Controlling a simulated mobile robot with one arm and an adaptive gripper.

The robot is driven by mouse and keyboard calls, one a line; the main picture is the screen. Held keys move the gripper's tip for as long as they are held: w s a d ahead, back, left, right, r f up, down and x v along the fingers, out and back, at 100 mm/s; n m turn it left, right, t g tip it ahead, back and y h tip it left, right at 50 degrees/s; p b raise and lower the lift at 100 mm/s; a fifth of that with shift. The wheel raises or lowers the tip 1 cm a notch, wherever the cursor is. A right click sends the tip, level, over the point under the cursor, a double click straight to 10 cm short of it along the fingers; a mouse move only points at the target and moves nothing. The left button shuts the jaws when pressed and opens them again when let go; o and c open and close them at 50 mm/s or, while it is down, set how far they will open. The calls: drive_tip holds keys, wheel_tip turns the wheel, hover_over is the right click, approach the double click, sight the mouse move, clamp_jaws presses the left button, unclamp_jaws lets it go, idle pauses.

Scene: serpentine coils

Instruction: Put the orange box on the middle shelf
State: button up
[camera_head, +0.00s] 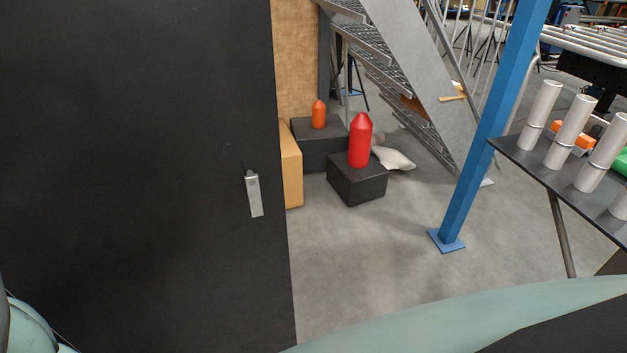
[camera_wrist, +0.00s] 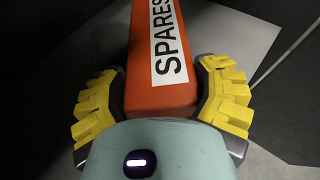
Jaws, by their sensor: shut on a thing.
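The orange box (camera_wrist: 158,100) has a white label reading SPARES and fills the upper middle of the wrist view. My gripper (camera_wrist: 164,72) has yellow padded fingers, one on each side of the box, and is shut on it. The far end of the box runs out of the top of the wrist view. Neither the gripper nor the box shows in the head view. No middle shelf can be made out in either view.
A large dark panel (camera_head: 130,150) with a metal handle (camera_head: 253,195) fills the left of the head view. A blue post (camera_head: 488,125) and a dark table (camera_head: 545,170) with grey cylinders stand right. Red (camera_head: 360,142) and orange (camera_head: 319,115) bottle-shaped objects sit on dark blocks. Floor between is clear.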

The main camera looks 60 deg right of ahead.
drive_tip(key=shift+a+f, duration=0.1)
drive_tip(key=shift+f, duration=0.8)
drive_tip(key=o, duration=1.3)
drive_tip(key=shift+f, duration=0.1)
drive_tip(key=shift+s+r, duration=0.2)
drive_tip(key=shift+s, duration=0.3)
drive_tip(key=p+v, duration=0.5)
drive_tip(key=v, duration=0.5)
drive_tip(key=shift+s+r, duration=0.2)
drive_tip(key=shift+s, duration=0.2)
